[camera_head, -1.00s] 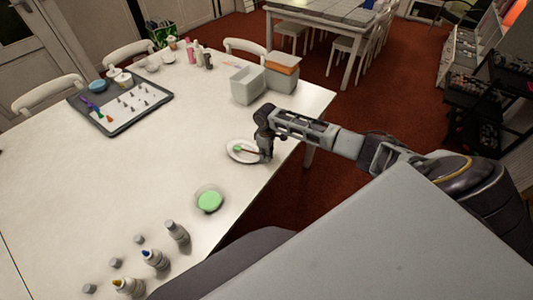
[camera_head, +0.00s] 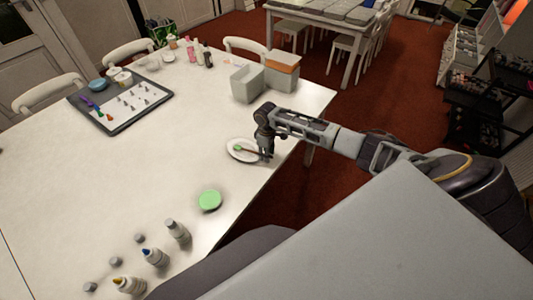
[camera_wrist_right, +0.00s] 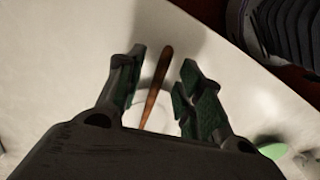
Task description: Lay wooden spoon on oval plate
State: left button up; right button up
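The white oval plate (camera_head: 233,155) lies near the table's right edge in the head view. The wooden spoon (camera_head: 249,150) rests on it with its green-looking end towards the left and its handle reaching to the right under my right gripper (camera_head: 265,157). In the right wrist view, the spoon's brown handle (camera_wrist_right: 158,84) lies between the two spread fingers of my right gripper (camera_wrist_right: 165,62), with gaps visible on both sides. Part of the plate is hidden by the gripper in the wrist view. My left gripper is not in view.
A green disc (camera_head: 209,200) and several bottles (camera_head: 177,231) stand nearer along the table. A grey bin (camera_head: 246,83) is behind the plate, and a dark tray (camera_head: 113,131) lies at the far left. The middle of the white table (camera_head: 100,195) is clear.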

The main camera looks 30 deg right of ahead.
notch_tip(320, 180, up, 12)
dwell(0.7)
jog(key=shift+f, duration=0.1)
dwell(0.7)
